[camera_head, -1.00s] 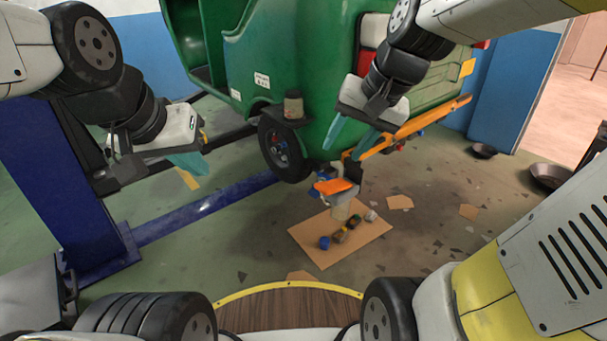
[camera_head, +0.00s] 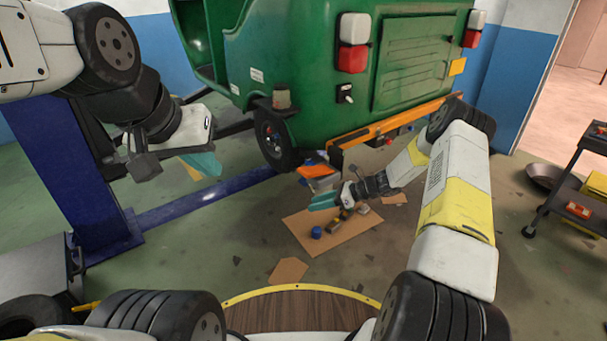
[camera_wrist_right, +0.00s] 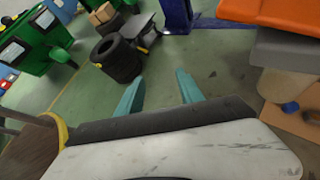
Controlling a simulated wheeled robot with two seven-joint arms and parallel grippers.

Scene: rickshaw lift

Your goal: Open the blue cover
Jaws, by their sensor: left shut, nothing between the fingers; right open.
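No part that is clearly the blue cover stands out. A small blue object (camera_head: 316,232) lies on the cardboard sheet, and a small blue thing also shows at the right edge of the right wrist view (camera_wrist_right: 290,107). My right gripper (camera_head: 320,201) is low over the cardboard, beside an orange-topped object (camera_head: 315,171). It is open and empty, with its two teal fingers apart in the wrist view (camera_wrist_right: 158,88).
A green rickshaw (camera_head: 310,60) with an orange rear bar (camera_head: 400,121) stands raised behind my arms. A blue lift arm (camera_head: 205,200) crosses the floor. The cardboard (camera_head: 345,238) bears several small items. A tool cart (camera_head: 565,185) stands at right.

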